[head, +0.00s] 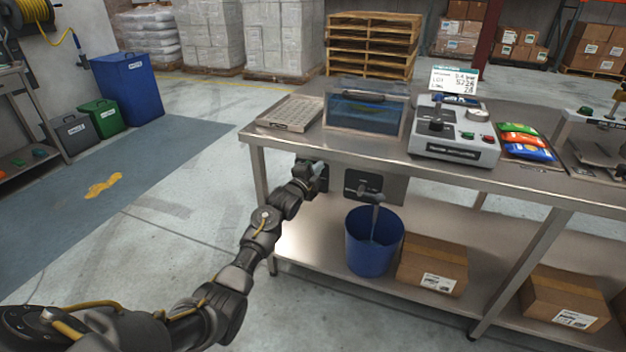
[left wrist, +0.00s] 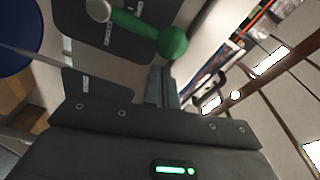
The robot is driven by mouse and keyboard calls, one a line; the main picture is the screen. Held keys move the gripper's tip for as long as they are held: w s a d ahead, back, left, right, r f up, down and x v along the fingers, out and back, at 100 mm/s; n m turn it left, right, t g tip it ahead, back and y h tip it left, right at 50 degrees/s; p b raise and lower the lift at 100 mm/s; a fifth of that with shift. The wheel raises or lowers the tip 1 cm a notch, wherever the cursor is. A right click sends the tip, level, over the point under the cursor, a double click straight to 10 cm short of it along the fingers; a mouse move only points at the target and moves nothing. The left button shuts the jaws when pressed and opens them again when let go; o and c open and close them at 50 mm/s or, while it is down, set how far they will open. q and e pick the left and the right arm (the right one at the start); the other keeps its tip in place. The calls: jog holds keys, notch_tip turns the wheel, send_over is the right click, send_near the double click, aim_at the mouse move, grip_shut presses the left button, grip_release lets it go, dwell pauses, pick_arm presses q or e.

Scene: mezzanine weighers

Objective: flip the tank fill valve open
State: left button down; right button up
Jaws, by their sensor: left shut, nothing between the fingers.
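The tank (head: 365,114), a clear box with blue liquid, stands on the bench. In the left wrist view, a lever with a green ball end (left wrist: 172,42) and a silver pivot (left wrist: 98,9) sits on a dark plate (left wrist: 122,36); I take it for the fill valve. In the head view my gripper hides the lever. My left gripper (head: 318,176) is shut and empty at the bench front. In the wrist view its fingertips (left wrist: 161,72) are close beside the green ball; I cannot tell whether they touch it. My right gripper is out of view.
Right of my gripper, a second dark plate (head: 352,181) has a metal spout above a blue bucket (head: 366,248) on the lower shelf. Cardboard boxes (head: 432,266) stand beside it. A perforated tray (head: 290,113) and a scale (head: 455,134) are on the bench. The floor left is open.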

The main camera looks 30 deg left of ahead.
pick_arm(q)
jog(key=shift+w+d+r, duration=0.15)
jog(key=shift+d+r, duration=0.05)
jog(key=shift+d, duration=0.35)
jog(key=shift+w+d+r, duration=0.15)
jog(key=shift+d, duration=0.4)
jog(key=s, duration=1)
jog(key=shift+a+f+p, duration=0.2)
jog(key=shift+f+p, duration=0.05)
jog(key=shift+p, duration=0.1)
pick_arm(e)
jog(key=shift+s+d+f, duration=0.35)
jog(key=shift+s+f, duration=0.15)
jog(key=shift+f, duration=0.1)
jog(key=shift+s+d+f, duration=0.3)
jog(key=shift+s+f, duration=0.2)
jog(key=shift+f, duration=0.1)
pick_arm(q)
jog(key=shift+f, duration=0.15)
